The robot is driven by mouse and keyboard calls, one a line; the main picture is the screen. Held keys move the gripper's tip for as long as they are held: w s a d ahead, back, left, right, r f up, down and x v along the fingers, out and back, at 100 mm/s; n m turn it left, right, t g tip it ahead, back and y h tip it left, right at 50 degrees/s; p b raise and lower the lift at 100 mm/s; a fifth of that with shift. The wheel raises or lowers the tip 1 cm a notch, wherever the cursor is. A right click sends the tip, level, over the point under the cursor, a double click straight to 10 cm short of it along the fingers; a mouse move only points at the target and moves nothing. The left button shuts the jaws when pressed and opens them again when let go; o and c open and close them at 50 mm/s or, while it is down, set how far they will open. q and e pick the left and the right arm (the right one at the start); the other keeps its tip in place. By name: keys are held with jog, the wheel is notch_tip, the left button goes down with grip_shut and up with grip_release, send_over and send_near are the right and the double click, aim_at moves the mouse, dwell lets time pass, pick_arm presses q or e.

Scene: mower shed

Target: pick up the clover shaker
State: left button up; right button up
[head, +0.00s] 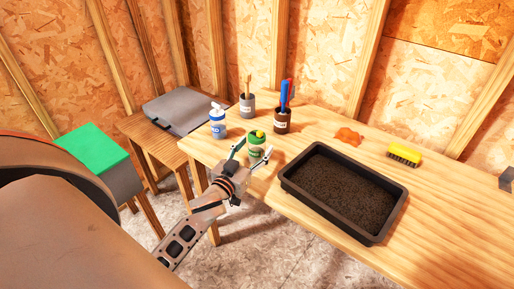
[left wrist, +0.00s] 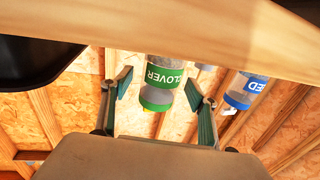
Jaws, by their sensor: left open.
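The clover shaker (head: 256,142) is a small jar with a green label, green cap and yellow top. It stands upright near the left front edge of the wooden bench. My left gripper (head: 251,153) is open at the bench edge, with its fingers reaching toward the jar. In the left wrist view, the clover shaker (left wrist: 162,82) appears upside down between the two spread fingers of the left gripper (left wrist: 159,80), with a gap on each side. I cannot tell how deep it sits between them. My right gripper is not recognisable in view.
A blue-labelled shaker (head: 218,124) stands behind left; it also shows in the left wrist view (left wrist: 248,88). Two cups, grey (head: 247,106) and brown (head: 282,126), stand behind.

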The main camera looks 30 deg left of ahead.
pick_arm(q)
jog(key=shift+w+a, duration=0.15)
jog(key=shift+w, duration=0.8)
jog(key=c, duration=1.3)
jog(key=shift+r, duration=0.15)
jog(key=shift+r+p, duration=0.45)
jog(key=shift+r, duration=0.65)
notch_tip(320, 180, up, 17)
jog(key=p, duration=0.4)
jog(key=shift+r+p, duration=0.2)
jog(key=shift+p, duration=0.1)
